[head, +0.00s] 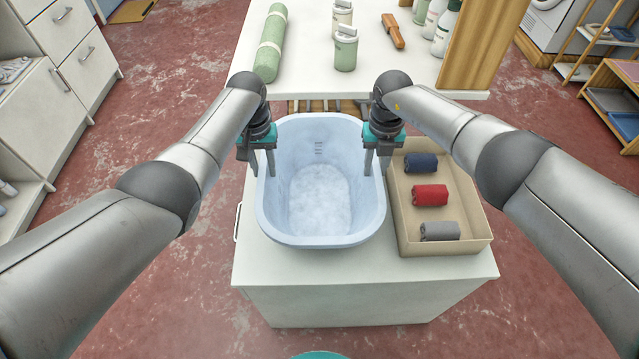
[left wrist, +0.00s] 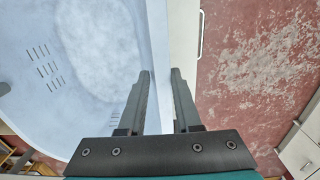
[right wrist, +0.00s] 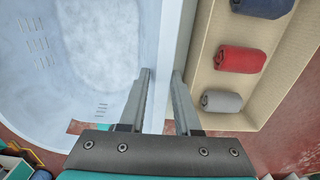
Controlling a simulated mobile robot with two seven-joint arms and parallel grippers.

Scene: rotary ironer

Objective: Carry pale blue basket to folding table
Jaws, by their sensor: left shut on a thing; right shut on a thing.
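The pale blue basket (head: 320,230) sits on a white cabinet top in the head view, with a whitish patch on its inner floor. My left gripper (head: 263,172) is shut on the basket's left wall, one finger inside and one outside. The wall runs between the fingers in the left wrist view (left wrist: 158,60). My right gripper (head: 376,172) is shut on the basket's right wall in the same way, and the wall shows between the fingers in the right wrist view (right wrist: 170,50). The folding table cannot be made out for certain.
A tan tray (head: 470,246) with rolled blue, red and grey cloths stands close to the basket's right side. Behind is a white surface (head: 310,75) with a green roll (head: 270,45) and several bottles. White drawers (head: 75,50) stand at left. Red floor lies around the cabinet (head: 350,300).

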